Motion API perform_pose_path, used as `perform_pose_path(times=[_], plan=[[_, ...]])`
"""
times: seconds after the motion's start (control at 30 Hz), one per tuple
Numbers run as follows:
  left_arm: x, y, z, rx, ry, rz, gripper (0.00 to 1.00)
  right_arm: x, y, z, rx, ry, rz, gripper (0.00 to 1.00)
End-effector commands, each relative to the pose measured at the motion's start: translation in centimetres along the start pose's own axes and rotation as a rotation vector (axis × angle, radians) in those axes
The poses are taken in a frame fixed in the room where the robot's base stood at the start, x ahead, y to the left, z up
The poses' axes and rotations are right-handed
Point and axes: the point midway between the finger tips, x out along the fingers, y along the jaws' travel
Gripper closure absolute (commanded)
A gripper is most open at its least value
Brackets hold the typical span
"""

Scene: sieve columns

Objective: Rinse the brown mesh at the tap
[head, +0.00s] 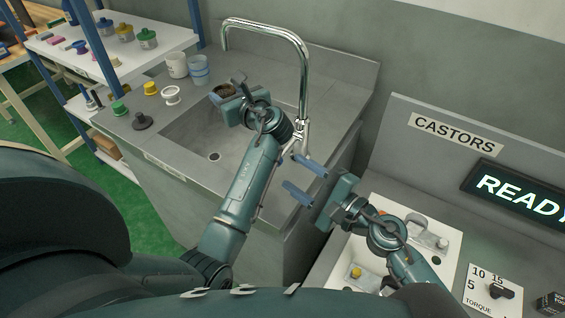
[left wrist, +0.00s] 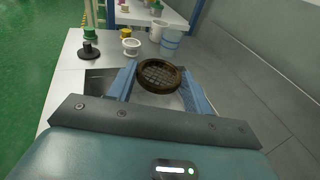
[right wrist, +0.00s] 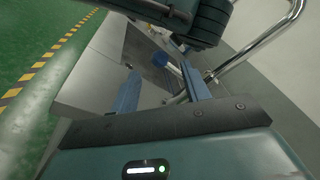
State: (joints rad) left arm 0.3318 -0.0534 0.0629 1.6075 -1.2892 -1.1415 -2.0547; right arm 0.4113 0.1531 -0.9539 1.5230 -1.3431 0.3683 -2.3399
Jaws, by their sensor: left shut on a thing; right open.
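The brown mesh (left wrist: 160,76) is a round brown ring with a grid across it. My left gripper (left wrist: 160,88) is shut on it, one blue finger on each side. In the head view the mesh (head: 224,90) is partly hidden by my left gripper (head: 228,92), over the far left part of the sink. The chrome tap (head: 304,80) arches up at the back of the sink, and its spout end is to the left, near the mesh. I cannot see water running. My right gripper (head: 304,178) is open and empty near the sink's right front edge.
On the counter left of the sink stand a white ring-topped piece (head: 171,95), a black piece (head: 142,120), a green piece (head: 119,108), a yellow piece (head: 151,88), a white cup (head: 176,65) and a blue cup (head: 199,70). A sign reading CASTORS (head: 456,134) is at right.

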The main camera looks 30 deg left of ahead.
Motion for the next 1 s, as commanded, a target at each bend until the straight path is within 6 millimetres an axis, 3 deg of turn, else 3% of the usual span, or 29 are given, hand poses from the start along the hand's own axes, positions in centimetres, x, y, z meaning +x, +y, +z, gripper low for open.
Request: perform_pose_path(times=[0.1,0.3,0.67,1.0], plan=[[0.0,0.0,0.0,0.000,0.000,0.000,0.71,2.3,0.0,0.2,0.001,-0.003,0.001,0.53],[0.0,0.0,0.0,0.000,0.000,0.000,0.71,4.4,0.0,0.0,0.002,0.000,0.000,0.53],[0.0,0.0,0.0,0.000,0.000,0.000,0.71,4.9,0.0,0.0,0.000,0.000,0.001,0.53],[0.0,0.0,0.0,0.000,0.000,0.000,0.71,4.9,0.0,0.0,0.001,0.000,0.000,0.80]])
